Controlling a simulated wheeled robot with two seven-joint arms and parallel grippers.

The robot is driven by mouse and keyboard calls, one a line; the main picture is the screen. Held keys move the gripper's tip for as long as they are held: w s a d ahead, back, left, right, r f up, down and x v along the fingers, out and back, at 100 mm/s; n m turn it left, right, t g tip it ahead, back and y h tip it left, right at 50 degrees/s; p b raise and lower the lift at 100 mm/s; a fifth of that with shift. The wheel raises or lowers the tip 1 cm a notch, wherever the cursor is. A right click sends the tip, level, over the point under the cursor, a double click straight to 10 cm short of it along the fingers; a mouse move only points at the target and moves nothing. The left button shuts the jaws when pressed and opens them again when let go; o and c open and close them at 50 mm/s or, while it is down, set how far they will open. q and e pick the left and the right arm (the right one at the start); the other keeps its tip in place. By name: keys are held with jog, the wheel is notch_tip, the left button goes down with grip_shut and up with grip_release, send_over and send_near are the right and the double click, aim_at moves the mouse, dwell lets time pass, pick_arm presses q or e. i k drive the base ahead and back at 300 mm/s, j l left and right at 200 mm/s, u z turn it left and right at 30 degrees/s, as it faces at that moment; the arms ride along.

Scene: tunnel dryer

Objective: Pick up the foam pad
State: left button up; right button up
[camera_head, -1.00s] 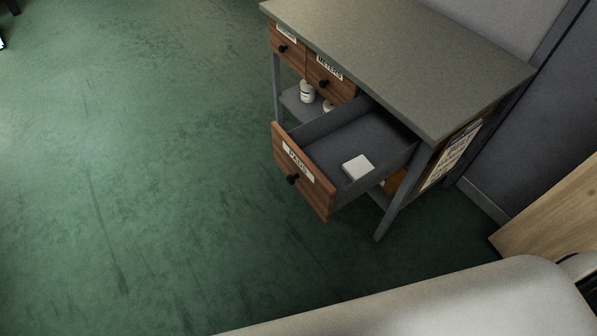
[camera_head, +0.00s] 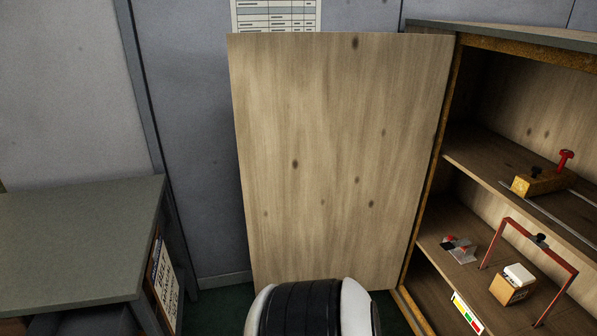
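The white pad in the drawer labelled PADS is out of view now; it showed only in the earlier frame. A small white piece (camera_head: 519,274) sits on a wooden block (camera_head: 511,291) on the cabinet's lower shelf; I cannot tell whether it is a foam pad. Neither of my grippers is in view. A black and white rounded part at the bottom centre is probably mine.
An open wooden cabinet (camera_head: 432,190) stands at right, its door (camera_head: 330,150) swung out. A red frame (camera_head: 537,238), a small grey-and-red tool (camera_head: 459,249) and a yellow tool (camera_head: 540,181) are on its shelves. A grey-topped bench (camera_head: 75,240) is at left.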

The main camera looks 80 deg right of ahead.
aim_at(520, 274)
jog(key=z, duration=4.2)
jog(key=i+j, duration=1.05)
jog(key=i, duration=0.15)
